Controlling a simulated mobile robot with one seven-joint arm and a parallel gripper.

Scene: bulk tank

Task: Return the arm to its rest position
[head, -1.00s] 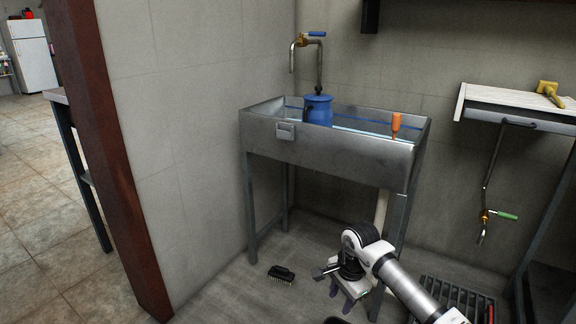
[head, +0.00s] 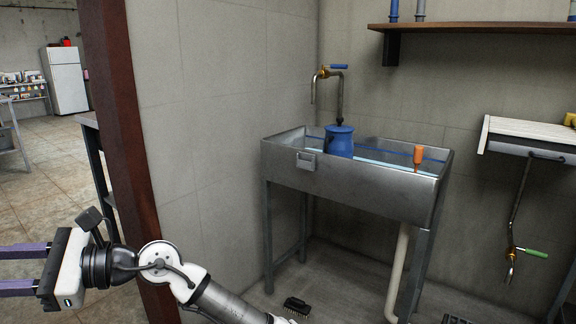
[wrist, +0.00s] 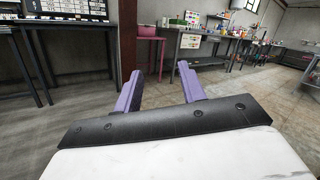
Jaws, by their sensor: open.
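My gripper (head: 22,269) is at the lower left of the head view, with its two purple fingers pointing left. The fingers are apart with nothing between them. In the wrist view the gripper (wrist: 158,88) also shows two spread purple fingers with open room beyond. My white and grey arm reaches in from the bottom of the head view, in front of the dark red post. The gripper is left of the sink and touches nothing that I can see.
A metal sink (head: 365,185) holds a blue jug (head: 339,141) and an orange-handled tool (head: 418,157). A black brush (head: 297,307) lies on the floor. The red post (head: 118,150) stands behind my arm. Tables (wrist: 75,38) and a dark red post (wrist: 128,40) show in the wrist view.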

